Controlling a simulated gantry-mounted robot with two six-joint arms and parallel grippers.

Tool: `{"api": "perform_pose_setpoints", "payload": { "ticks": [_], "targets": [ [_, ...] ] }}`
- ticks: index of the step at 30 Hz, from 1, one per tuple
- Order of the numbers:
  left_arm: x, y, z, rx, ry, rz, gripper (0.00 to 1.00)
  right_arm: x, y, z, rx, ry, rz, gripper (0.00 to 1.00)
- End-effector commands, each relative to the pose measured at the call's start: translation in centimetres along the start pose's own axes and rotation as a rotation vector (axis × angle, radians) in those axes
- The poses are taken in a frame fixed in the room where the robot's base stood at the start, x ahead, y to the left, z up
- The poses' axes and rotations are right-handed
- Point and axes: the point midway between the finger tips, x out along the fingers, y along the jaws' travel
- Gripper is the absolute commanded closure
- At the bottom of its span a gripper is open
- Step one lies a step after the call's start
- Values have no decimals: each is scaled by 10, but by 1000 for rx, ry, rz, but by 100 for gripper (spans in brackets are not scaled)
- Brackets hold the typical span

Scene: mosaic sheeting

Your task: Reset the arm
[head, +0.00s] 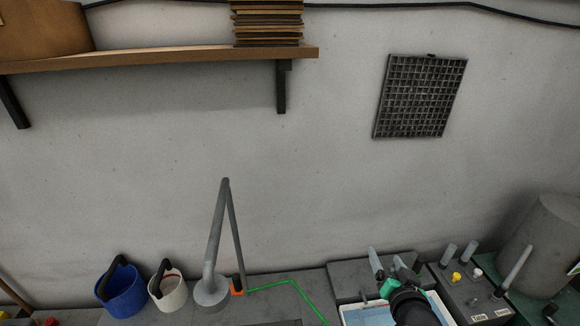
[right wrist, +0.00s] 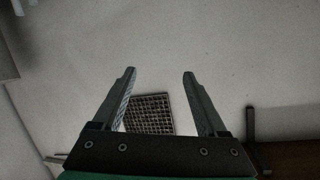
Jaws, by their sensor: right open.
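My right gripper (head: 386,262) shows at the lower right of the head view, in front of a grey block and above a blue-and-white sheet. In the right wrist view its two fingers (right wrist: 158,75) stand wide apart, with nothing between their tips. The wall and a dark grid panel (right wrist: 150,114) show beyond the fingers. In the head view the same grid panel (head: 420,97) hangs on the wall at the upper right. My left gripper is not in the head view.
A blue bucket (head: 123,292) and a white bucket (head: 168,290) stand at the lower left beside a grey lamp-like stand (head: 212,290). A control box (head: 470,290) and a grey cylinder (head: 543,245) are at the right. A wooden shelf (head: 160,58) is above.

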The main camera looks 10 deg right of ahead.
Motion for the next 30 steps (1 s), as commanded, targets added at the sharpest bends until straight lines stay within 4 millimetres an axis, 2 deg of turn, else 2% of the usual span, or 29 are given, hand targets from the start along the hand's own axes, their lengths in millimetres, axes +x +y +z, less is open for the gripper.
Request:
{"api": "perform_pose_setpoints", "payload": {
  "ticks": [1, 3, 5, 6, 8, 9, 11, 12, 15, 18, 20, 24, 30],
  "targets": [
    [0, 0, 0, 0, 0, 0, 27, -12, -26, -37, -3, 78, -56, 25],
    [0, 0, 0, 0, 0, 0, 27, -34, -59, -86, -11, 187, -131, 25],
    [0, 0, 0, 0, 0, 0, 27, -60, -85, -126, -19, 283, -194, 25],
    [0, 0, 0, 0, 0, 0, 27, -79, -101, -151, -23, 348, -236, 25],
    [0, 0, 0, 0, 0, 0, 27, -112, -122, -188, -32, 451, -294, 25],
    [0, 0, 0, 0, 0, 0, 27, -137, -135, -210, -39, 521, -334, 25],
    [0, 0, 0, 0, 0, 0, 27, -178, -150, -242, -50, 630, -387, 25],
    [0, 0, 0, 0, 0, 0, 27, -205, -157, -260, -59, 703, -418, 25],
    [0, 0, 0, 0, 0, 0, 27, -271, -165, -292, -87, 873, -474, 25],
    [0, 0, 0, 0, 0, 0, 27, -320, -162, -305, -127, 1004, -494, 25],
    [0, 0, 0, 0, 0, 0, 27, -338, -161, -307, -160, 1056, -492, 25],
    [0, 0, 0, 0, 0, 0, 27, -339, -162, -307, -228, 1079, -459, 25],
    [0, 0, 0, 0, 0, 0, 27, -338, -162, -307, -228, 1077, -458, 25]
  ]
}}
